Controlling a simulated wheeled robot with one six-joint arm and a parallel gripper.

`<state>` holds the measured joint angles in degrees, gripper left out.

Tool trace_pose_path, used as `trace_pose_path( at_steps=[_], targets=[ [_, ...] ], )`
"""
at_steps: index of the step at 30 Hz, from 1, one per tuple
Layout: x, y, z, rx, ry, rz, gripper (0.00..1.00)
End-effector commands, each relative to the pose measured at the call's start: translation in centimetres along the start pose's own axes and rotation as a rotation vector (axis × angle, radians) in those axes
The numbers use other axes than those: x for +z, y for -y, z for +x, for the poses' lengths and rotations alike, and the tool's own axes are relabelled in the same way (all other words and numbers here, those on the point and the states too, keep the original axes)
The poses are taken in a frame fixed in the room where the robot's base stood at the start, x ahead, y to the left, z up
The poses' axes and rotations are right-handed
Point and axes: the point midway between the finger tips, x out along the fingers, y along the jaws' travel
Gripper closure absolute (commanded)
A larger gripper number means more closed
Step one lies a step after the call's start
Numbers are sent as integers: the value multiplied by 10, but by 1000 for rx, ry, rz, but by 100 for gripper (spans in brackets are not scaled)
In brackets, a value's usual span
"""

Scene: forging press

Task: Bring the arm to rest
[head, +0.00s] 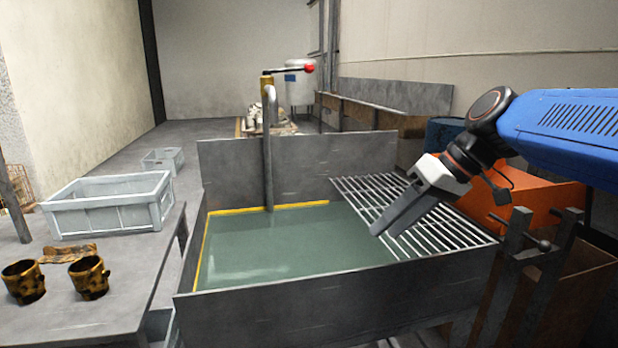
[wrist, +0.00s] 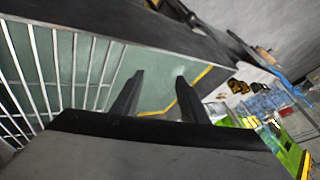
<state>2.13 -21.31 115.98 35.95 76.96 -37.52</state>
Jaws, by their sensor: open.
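My gripper (head: 384,232) hangs over the right part of a water-filled tank (head: 240,325), in front of a metal grate (head: 440,232). It points down and to the left in the head view. In the wrist view, the two dark fingers of my gripper (wrist: 154,98) stand apart with nothing between them. Green water (wrist: 70,60) shows beyond the fingers there. My blue arm reaches in from the right edge of the head view.
A grey crate (head: 105,212) and two brown-black mugs (head: 89,277) (head: 24,281) stand on the table (head: 130,262) at left. A curved pipe (head: 268,150) rises at the tank's back. An orange bin (head: 530,205) and a clamp-like stand (head: 515,260) are at right.

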Motion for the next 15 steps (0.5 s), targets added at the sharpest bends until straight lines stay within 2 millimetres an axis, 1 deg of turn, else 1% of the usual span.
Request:
trace_pose_path(
  at_steps=[1,2,3,5,6,8,9,11,12,15],
  targets=[
    [22,-4,5,47,10,35,60],
    [35,-8,8,78,16,59,60],
    [52,-13,12,119,23,89,60],
    [77,-22,18,181,29,133,60],
    [93,-27,21,221,31,160,60],
    [118,-36,26,283,31,199,60],
    [134,-42,29,322,29,223,60],
    [157,-51,34,382,23,257,60],
    [172,-57,37,419,17,278,60],
    [205,-71,43,504,-3,319,60]
  ],
)
